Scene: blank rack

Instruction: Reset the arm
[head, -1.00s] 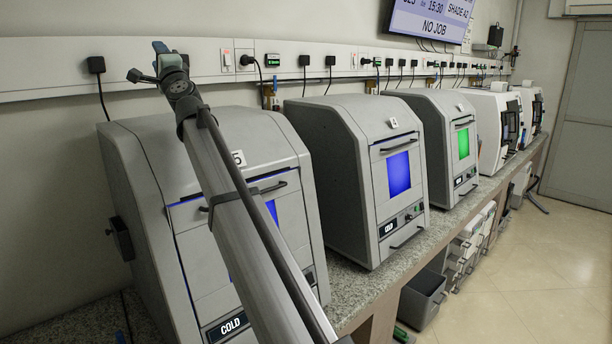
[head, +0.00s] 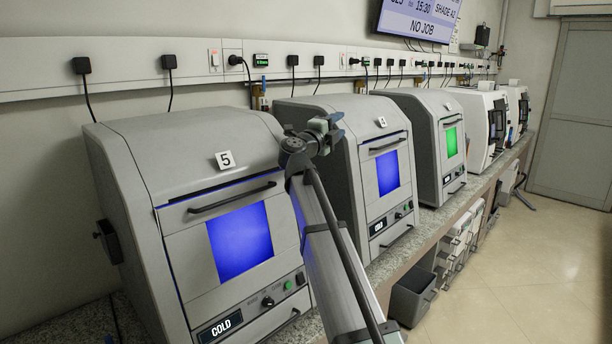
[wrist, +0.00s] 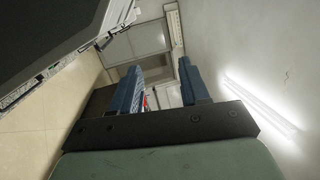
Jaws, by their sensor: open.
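My gripper (head: 335,129) is at the end of my raised grey arm, in front of the gap between machine 5 (head: 180,155) and machine 4 (head: 340,150) in the head view. In the wrist view my gripper (wrist: 168,85) shows two blue fingers standing apart with nothing between them. It touches nothing that I can see. The wrist view looks past the fingers to a grey door (wrist: 140,45) and a pale wall (wrist: 240,50).
Both near machines have blue windows and COLD labels. A machine with a green window (head: 451,142) and white machines (head: 480,125) stand farther along the stone counter (head: 415,238). A grey bin (head: 412,298) is below it. The floor (head: 510,290) at right is clear. A screen (head: 420,20) reads NO JOB.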

